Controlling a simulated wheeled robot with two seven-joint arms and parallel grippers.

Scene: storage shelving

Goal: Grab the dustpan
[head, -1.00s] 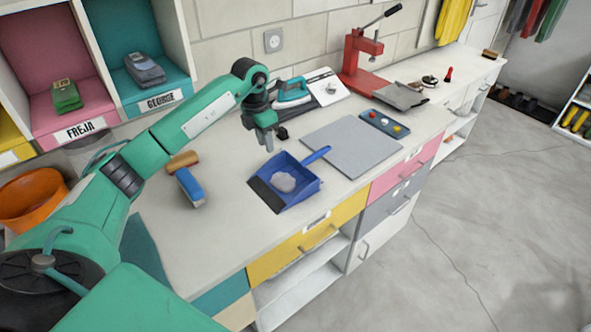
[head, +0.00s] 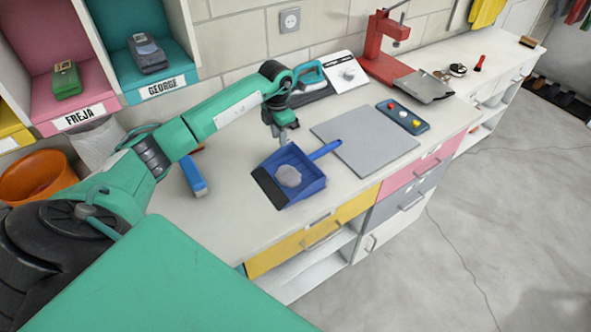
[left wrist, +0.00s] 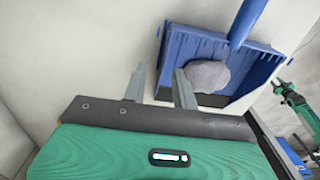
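The blue dustpan (head: 303,183) lies on the white counter with a grey clump (head: 289,176) in it. Its blue handle (head: 325,149) points to the upper right, toward a grey mat. My left gripper (head: 284,138) is above the counter, just behind the dustpan and left of the handle. In the left wrist view, the two fingers of my left gripper (left wrist: 162,88) stand apart with nothing between them. The dustpan (left wrist: 262,65) is beyond the fingertips there, with its handle (left wrist: 246,22) at the top.
A grey mat (head: 365,143) and a tray with coloured knobs (head: 402,117) lie right of the dustpan. A blue brush-like block (head: 194,174) lies to its left. A red press (head: 386,45) stands farther back. The counter's front edge is close to the dustpan.

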